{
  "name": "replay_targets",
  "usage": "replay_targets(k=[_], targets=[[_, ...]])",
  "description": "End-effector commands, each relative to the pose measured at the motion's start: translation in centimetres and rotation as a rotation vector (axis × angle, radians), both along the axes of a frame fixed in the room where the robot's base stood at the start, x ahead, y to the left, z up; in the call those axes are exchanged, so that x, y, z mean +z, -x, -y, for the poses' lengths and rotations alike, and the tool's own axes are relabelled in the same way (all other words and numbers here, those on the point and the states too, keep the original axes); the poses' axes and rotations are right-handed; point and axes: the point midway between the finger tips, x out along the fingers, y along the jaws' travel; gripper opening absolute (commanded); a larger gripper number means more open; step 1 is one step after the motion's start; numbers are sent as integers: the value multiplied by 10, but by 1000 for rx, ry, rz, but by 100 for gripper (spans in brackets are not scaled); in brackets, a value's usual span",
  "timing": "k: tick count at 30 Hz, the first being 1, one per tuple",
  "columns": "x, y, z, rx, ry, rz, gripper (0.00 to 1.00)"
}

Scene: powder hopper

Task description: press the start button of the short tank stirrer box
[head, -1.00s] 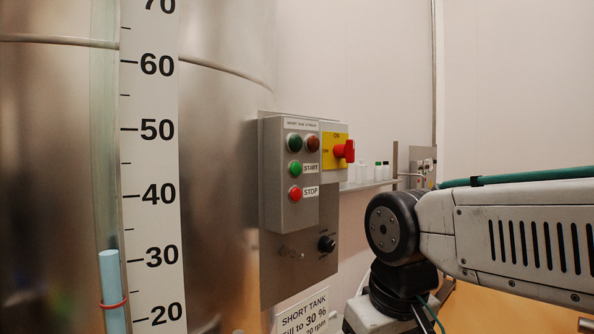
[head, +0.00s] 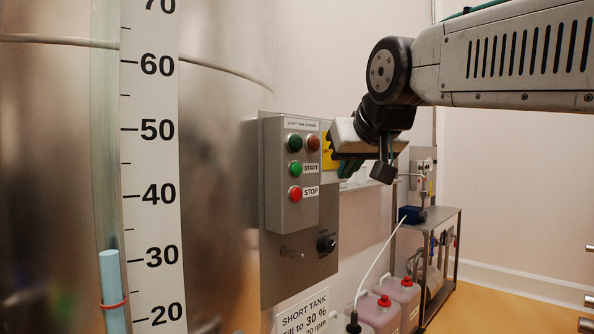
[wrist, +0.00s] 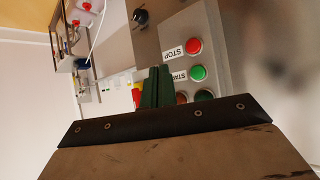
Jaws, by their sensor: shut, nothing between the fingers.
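The short tank stirrer box (head: 290,180) is a grey box on a steel panel beside the tank. Its green start button (head: 295,169) sits above the red stop button (head: 295,194), under two dark lamps. In the wrist view the start button (wrist: 198,73) lies right of my gripper's fingers, with the stop button (wrist: 194,46) above it. My gripper (head: 347,169) is shut and empty, to the right of the box, in front of the yellow and red switch. In the wrist view its dark green fingertips (wrist: 157,72) are together and apart from the button.
A black knob (head: 326,244) sticks out of the panel below the box. The large steel tank (head: 225,200) with its level scale (head: 150,200) stands left. A shelf rack (head: 440,215) and red-capped containers (head: 385,302) stand at lower right.

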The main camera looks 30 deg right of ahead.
Motion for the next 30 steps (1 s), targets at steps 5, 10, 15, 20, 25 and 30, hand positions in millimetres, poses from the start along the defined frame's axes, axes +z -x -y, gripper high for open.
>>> replay_targets(k=[5, 10, 15, 20, 25, 30], targets=[[0, 0, 0, 0, 0, -1, 0], [-1, -9, -4, 2, -1, -2, 0], [-1, -31, -12, 4, 0, -4, 0], [-1, -52, -20, 2, -1, -3, 0], [-1, -70, -26, 1, 0, -2, 0], [-1, -80, -29, 0, 0, -2, 0]])
